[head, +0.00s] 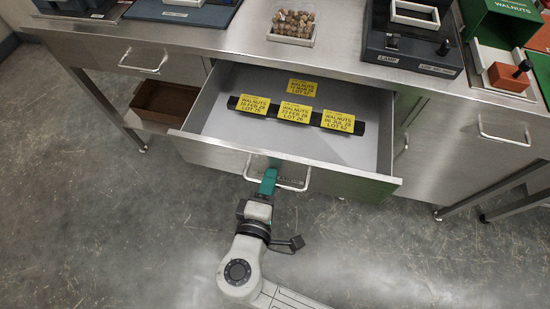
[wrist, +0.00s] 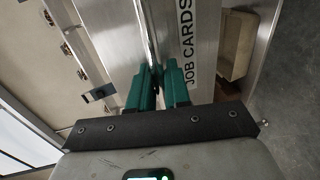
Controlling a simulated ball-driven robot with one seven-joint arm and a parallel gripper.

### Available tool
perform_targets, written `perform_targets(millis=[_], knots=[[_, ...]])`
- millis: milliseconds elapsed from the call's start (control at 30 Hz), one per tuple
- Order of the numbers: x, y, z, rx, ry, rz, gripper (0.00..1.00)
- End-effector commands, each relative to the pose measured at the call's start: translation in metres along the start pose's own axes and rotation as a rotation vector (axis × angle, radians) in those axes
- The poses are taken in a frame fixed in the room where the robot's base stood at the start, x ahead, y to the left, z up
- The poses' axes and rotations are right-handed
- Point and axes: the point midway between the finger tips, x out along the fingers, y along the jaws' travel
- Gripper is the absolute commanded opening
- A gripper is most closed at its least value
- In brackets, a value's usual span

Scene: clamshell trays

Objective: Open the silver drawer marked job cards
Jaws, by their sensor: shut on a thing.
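The silver drawer (head: 215,153) stands pulled well out from the steel bench. Its inside shows from above, with several yellow walnut lot cards (head: 295,112) in it, most along a black holder (head: 272,119). My gripper (head: 268,176), with green fingers, is shut on the drawer's bar handle (head: 300,186), left of the handle's middle. In the wrist view the handle (wrist: 149,40) runs between the green fingers (wrist: 160,82), beside a white label (wrist: 189,50) reading JOB CARDS on the drawer front. In the head view my gripper partly hides the handle.
Another closed drawer (head: 150,62) is at left and a closed front with a handle (head: 500,130) at right. A brown bin (head: 165,105) sits on the lower shelf. The grey floor in front is clear.

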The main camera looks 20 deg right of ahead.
Motion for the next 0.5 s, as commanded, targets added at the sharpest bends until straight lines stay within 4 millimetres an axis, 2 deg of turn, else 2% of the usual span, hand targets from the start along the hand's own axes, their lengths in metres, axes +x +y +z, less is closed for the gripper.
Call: perform_targets(millis=[200, 500], knots=[[-0.021, -0.005, 0.000, -0.001, 0.002, -0.002, 0.00], [-0.026, -0.006, 0.000, -0.001, 0.001, -0.001, 0.00]])
